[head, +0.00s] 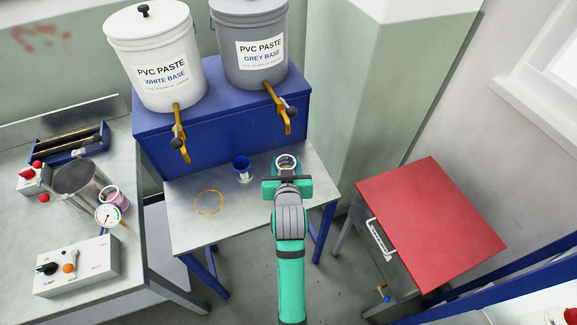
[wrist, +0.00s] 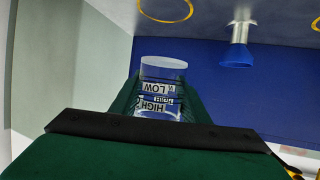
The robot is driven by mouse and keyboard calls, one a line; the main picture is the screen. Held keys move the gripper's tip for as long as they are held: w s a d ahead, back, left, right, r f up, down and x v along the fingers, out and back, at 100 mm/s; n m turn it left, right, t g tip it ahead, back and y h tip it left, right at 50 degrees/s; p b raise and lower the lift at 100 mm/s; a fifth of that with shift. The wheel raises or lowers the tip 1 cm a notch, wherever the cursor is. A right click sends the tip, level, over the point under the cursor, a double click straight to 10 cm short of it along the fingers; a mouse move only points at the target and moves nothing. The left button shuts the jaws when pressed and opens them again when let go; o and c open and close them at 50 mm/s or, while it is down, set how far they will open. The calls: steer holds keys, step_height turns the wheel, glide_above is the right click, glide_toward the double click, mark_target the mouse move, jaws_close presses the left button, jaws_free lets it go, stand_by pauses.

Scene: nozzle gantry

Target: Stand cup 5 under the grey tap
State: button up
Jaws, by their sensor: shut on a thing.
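My gripper (head: 287,180) is shut on a clear cup (head: 286,162). In the wrist view the cup (wrist: 162,72) stands between the green fingers (wrist: 160,100), with upside-down LOW and HIGH labels; no number 5 can be read on it. The grey tub (head: 250,50) bears the label GREY BASE, and its brass tap (head: 280,112) hangs over the bench. The cup is in front of and below this tap; I cannot tell whether it touches the bench. A yellow ring (wrist: 165,9) on the bench shows in the wrist view near the cup.
Another yellow ring (head: 208,202) marks the bench under the white tub's tap (head: 181,135). A red-topped cabinet (head: 430,220) is on the right; a cluttered table (head: 120,215) is on the left.

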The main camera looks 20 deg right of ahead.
steer(key=w+d+f, duration=0.1)
steer(key=w+f, duration=0.3)
steer(key=w+d+f, duration=0.1)
steer(key=w+f, duration=0.1)
steer(key=f, duration=0.1)
steer(key=shift+w+d, duration=0.1)
steer(key=shift+d, duration=0.2)
steer(key=shift+f, duration=1.35)
steer(key=shift+f, duration=0.15)
steer(key=o, duration=1)
